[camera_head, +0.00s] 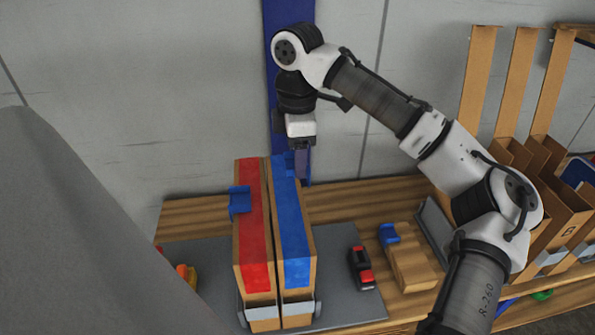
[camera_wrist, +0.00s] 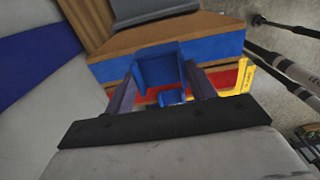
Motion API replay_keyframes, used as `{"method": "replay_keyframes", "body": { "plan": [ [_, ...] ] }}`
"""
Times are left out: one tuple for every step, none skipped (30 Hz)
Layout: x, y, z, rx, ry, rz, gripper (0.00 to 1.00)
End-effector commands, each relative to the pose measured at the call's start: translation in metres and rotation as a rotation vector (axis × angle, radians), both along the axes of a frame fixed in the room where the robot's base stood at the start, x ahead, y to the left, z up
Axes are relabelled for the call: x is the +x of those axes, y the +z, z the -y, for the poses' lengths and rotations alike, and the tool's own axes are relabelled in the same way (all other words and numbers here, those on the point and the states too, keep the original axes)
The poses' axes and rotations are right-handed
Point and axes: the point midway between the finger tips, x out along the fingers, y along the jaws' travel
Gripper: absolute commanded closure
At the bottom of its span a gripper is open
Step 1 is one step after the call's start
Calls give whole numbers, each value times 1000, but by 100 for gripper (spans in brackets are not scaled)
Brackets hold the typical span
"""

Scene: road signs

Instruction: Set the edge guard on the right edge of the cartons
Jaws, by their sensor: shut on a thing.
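Two long cartons stand side by side on the bench, the left one (camera_head: 252,225) with red tape along its top and the right one (camera_head: 292,225) with blue tape. A blue edge guard (camera_head: 239,201) sits on the left edge of the left carton. My gripper (camera_head: 301,162) is over the far end of the right carton, shut on another blue edge guard (camera_head: 289,160). In the wrist view the held guard (camera_wrist: 158,72) lies between my two fingers (camera_wrist: 160,88), in front of the blue tape. I cannot tell whether it touches the carton.
A grey mat (camera_head: 338,245) lies under the cartons. A red and black tool (camera_head: 361,268) lies on its right side. A small cardboard box (camera_head: 410,262) with a blue piece (camera_head: 388,234) is beyond it. Cardboard bins (camera_head: 555,205) stand at the right, and a wall is behind.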

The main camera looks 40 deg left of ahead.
Motion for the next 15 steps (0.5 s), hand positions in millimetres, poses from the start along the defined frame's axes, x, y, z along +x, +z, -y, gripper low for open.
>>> {"method": "replay_keyframes", "body": {
  "plan": [
    [0, -3, 0, 0, -1, 0, 67],
    [0, -5, 0, 0, -1, 0, 67],
    [0, -7, 0, 0, -1, 0, 67],
    [0, -9, 0, 0, -1, 0, 67],
    [0, -11, 0, -1, 0, -1, 67],
    [0, -15, 1, -1, 0, -1, 67],
    [0, -19, 1, -2, 1, -1, 67],
    [0, -24, 1, -2, 1, -1, 67],
    [0, -30, 1, -2, 0, -1, 67],
    [1, -35, 1, -1, -1, 0, 67],
    [0, -39, 1, -1, 0, 0, 67],
    [0, -44, 1, -1, 0, 0, 67],
    [0, -47, 1, -1, 0, -1, 67],
    [0, -48, 0, 1, 0, -1, 67],
    [0, -49, 0, 1, 1, -1, 67]
  ]
}}
